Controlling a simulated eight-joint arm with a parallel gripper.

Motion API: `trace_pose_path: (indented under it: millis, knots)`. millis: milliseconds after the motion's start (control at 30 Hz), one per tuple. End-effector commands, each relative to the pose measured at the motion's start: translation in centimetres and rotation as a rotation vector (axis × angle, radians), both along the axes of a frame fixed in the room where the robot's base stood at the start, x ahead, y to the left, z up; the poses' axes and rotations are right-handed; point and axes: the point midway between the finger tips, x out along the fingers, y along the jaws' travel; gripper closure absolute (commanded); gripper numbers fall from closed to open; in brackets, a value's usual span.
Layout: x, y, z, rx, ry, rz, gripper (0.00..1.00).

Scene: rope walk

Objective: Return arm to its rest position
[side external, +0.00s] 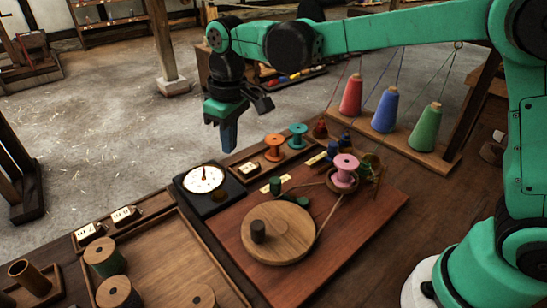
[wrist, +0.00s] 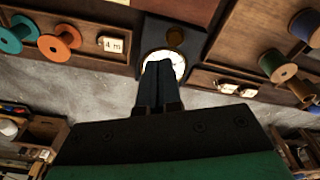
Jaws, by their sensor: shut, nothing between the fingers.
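My gripper (side external: 229,137) is green and black with dark blue-grey fingers. In the side external view it hangs pointing down in the air, above and behind the dial gauge (side external: 204,181). The fingers are shut together with nothing between them. In the wrist view the closed gripper fingers (wrist: 158,84) cover part of the gauge's white face (wrist: 179,64). My green arm stretches across the top of the side external view from the base at the right.
A round wooden wheel (side external: 278,233) with a dark knob lies on a reddish board (side external: 359,235). A pink spool (side external: 344,170), an orange spool (side external: 275,147) and a teal spool (side external: 298,135) stand nearby. Red, blue and green cones (side external: 425,128) stand behind. A tray (side external: 168,269) holds several spools.

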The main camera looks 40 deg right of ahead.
Motion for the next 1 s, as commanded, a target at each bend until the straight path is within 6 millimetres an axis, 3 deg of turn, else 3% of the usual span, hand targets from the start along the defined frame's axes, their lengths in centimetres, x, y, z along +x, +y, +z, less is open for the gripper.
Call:
trace_pose_path:
  millis: [100,233,500,700,1000]
  knots:
    - [-2.1,-2.8,1.9,0.028,-0.09,-0.083,1.0]
    - [-4.7,-5.4,2.9,0.056,-0.192,-0.171,1.0]
    - [-10.2,-9.5,2.2,0.105,-0.395,-0.338,1.0]
    - [-12.2,-10.9,0.8,0.124,-0.488,-0.408,1.0]
    - [-12.6,-11.2,0.5,0.129,-0.51,-0.424,1.0]
